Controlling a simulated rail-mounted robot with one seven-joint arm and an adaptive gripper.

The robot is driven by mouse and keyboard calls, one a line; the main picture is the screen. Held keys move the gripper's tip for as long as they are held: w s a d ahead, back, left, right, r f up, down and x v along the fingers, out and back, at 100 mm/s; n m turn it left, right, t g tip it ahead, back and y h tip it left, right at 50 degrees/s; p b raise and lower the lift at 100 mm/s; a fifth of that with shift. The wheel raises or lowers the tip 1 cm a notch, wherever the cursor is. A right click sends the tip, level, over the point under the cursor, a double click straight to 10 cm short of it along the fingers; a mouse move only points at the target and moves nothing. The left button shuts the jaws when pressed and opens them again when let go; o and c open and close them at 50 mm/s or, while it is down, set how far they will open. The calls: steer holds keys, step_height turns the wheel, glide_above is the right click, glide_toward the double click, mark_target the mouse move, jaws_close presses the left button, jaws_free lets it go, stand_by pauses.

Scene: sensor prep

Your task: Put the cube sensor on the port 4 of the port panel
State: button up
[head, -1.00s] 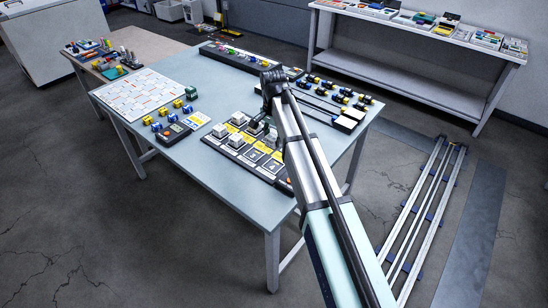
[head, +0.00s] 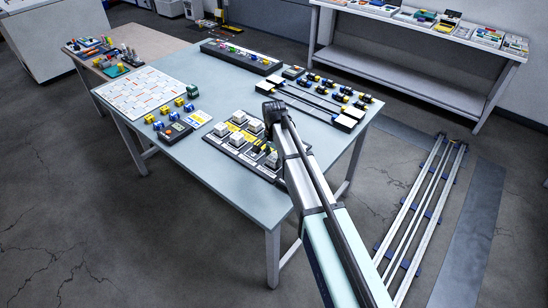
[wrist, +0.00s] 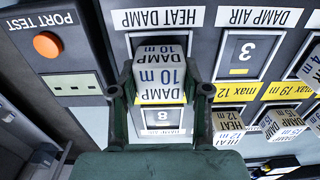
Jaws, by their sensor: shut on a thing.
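The port panel (head: 212,139) lies on the table in the head view. A port marked 3 (wrist: 243,53) is empty beside the cube. I cannot read a 4 on any port plate.
Other cubes sit on the panel, such as one marked HEAT 12 m (wrist: 228,122) and one marked DAMP 15 m (wrist: 282,122), close to my right finger. A port tester (wrist: 72,84) with an orange button is at left. Bare table (head: 212,185) lies in front of the panel.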

mark_target(274, 157)
steer(key=shift+f, duration=0.1)
steer(key=o, duration=1.1)
steer(key=shift+o, duration=0.2)
step_height(274, 157, up, 12)
steer(key=b, duration=0.3)
